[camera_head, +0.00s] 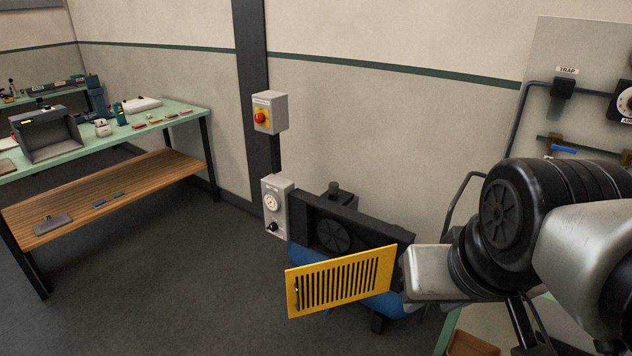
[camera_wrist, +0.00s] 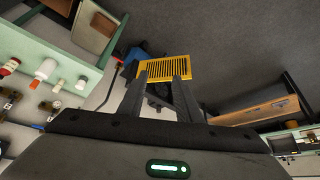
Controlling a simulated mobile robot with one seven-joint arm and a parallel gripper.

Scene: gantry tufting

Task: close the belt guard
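The belt guard (camera_head: 340,281) is a yellow slotted panel on the front of a blue machine (camera_head: 383,303). It stands swung out and tilted, apart from the dark housing (camera_head: 300,212), so the round wheel (camera_head: 334,236) inside is exposed. In the wrist view the guard (camera_wrist: 178,67) lies beyond my gripper (camera_wrist: 165,79). The two fingers are spread with a gap between them and nothing held. They overlap the guard's near edge in the picture, but I cannot tell any contact.
A red-button box (camera_head: 267,113) and a grey dial box (camera_head: 277,207) are mounted near the dark post. A green-topped workbench (camera_head: 190,110) with a wooden shelf stands left. A valve panel (camera_head: 560,50) is at right. The floor (camera_head: 190,265) between bench and machine is clear.

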